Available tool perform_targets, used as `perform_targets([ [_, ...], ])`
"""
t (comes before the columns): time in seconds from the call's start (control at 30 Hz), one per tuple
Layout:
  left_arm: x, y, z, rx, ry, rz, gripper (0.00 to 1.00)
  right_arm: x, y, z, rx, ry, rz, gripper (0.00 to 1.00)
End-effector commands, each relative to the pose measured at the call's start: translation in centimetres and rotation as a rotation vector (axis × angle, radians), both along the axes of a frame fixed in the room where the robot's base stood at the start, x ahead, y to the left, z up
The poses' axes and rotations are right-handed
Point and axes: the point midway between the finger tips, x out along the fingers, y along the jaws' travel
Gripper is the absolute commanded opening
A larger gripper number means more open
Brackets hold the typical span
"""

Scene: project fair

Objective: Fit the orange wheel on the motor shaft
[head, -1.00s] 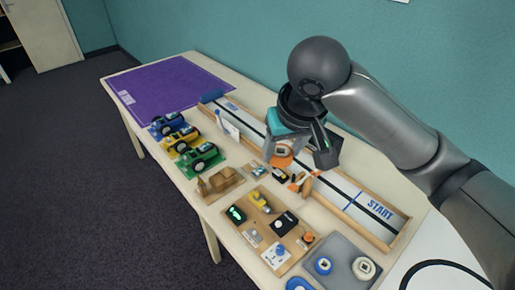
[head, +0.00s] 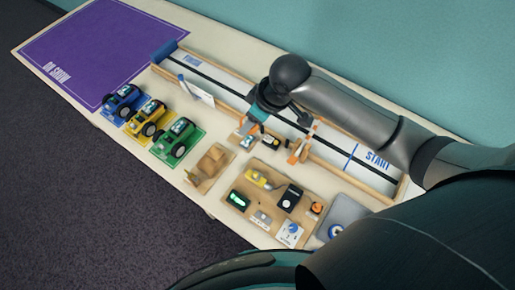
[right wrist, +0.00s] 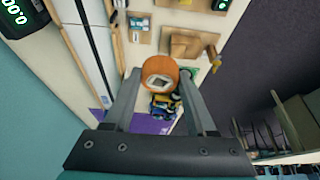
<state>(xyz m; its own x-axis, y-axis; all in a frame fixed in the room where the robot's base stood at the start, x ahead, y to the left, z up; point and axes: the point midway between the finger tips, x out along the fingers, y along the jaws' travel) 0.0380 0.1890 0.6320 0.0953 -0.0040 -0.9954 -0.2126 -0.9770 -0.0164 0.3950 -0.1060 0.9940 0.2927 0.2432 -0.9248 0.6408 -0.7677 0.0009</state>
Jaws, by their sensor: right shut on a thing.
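The orange wheel (right wrist: 159,66), with a pale centre and a dark square opening, is between the two fingers of my right gripper (right wrist: 160,82) in the right wrist view. The gripper is shut on it. In the head view my right gripper (head: 250,126) is over the near edge of the track, and only a bit of orange shows there. A small yellow-and-black part (head: 270,143), possibly the motor, is on the table just right of the gripper. I cannot make out its shaft. My left gripper is not in view.
Orange-and-brown pieces (head: 299,149) stand by the track (head: 340,162). A wooden board (head: 262,203) holds several small parts. Blue, yellow and green cars (head: 174,140) stand at left.

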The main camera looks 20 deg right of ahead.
Motion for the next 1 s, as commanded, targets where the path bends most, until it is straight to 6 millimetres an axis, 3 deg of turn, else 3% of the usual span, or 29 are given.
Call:
perform_targets([
  [0.1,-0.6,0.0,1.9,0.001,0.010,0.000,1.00,-2.2,0.3,-3.2,0.002,0.011,0.133,0.05],
  [0.3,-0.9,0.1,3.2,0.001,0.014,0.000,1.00,-5.0,0.4,-7.1,0.002,0.003,0.294,0.05],
  [0.63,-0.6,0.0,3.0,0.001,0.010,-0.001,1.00,-6.2,0.4,-9.1,-0.001,-0.004,0.362,0.05],
  [1.0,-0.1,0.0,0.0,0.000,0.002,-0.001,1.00,-6.2,0.4,-11.7,0.000,-0.005,0.361,0.05],
])
